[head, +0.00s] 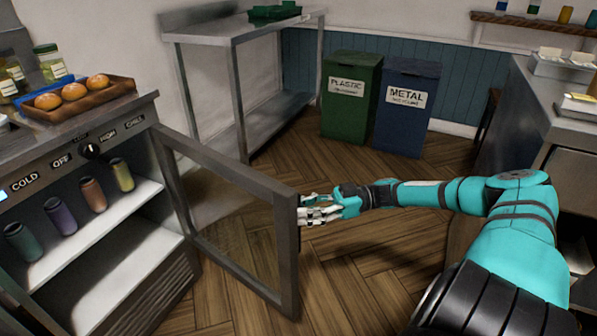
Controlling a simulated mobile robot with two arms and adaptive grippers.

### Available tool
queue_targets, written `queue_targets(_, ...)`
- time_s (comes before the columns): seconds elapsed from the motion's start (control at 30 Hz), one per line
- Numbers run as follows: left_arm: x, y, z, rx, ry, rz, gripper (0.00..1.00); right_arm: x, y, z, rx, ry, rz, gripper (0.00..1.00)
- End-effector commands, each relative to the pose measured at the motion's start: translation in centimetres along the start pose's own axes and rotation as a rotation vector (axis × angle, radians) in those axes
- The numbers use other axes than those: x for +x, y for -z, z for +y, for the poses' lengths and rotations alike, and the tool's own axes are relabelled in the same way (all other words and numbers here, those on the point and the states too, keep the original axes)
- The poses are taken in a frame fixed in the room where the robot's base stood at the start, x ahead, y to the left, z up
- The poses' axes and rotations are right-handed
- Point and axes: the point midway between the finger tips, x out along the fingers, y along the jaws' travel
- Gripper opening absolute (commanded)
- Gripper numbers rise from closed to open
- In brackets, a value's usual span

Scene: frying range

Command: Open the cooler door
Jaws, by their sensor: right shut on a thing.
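The cooler (91,293) stands at the left, with several cans (60,216) on its upper shelf. Its glass-paned, dark-framed door (287,255) is hinged at the cooler's right side and stands wide open, swung out into the room. My right gripper (304,208) is at the free edge of the door, shut on it, with its fingers partly hidden behind the frame. My right arm reaches in from the lower right. My left gripper is not in view.
A wooden tray of buns (122,86) and jars (50,63) sit on the cooler top. A steel table (232,27), a green plastic bin (350,97) and a blue metal bin (405,107) stand at the back. A counter is at the right. The wooden floor between is clear.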

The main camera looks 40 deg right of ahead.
Motion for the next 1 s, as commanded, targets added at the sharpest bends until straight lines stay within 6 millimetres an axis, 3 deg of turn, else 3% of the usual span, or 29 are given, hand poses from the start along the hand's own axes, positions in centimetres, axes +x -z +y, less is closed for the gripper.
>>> queue_targets(0.03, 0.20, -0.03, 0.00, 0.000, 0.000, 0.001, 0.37, -0.12, 0.58, 1.29, -0.017, -0.032, 0.008, 0.00)
queue_targets(0.53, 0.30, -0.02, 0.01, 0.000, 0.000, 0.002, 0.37, -0.35, 0.73, 1.52, -0.016, -0.029, 0.011, 0.00)
queue_targets(0.57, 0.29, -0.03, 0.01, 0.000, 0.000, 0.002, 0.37, -0.34, 0.74, 1.51, -0.016, -0.028, 0.011, 0.28)
queue_targets(0.63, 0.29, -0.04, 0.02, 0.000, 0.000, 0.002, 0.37, -0.33, 0.74, 1.50, -0.016, -0.027, 0.011, 0.38)
queue_targets(1.0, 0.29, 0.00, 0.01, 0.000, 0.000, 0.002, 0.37, -0.34, 0.71, 1.45, -0.014, -0.026, 0.010, 0.38)
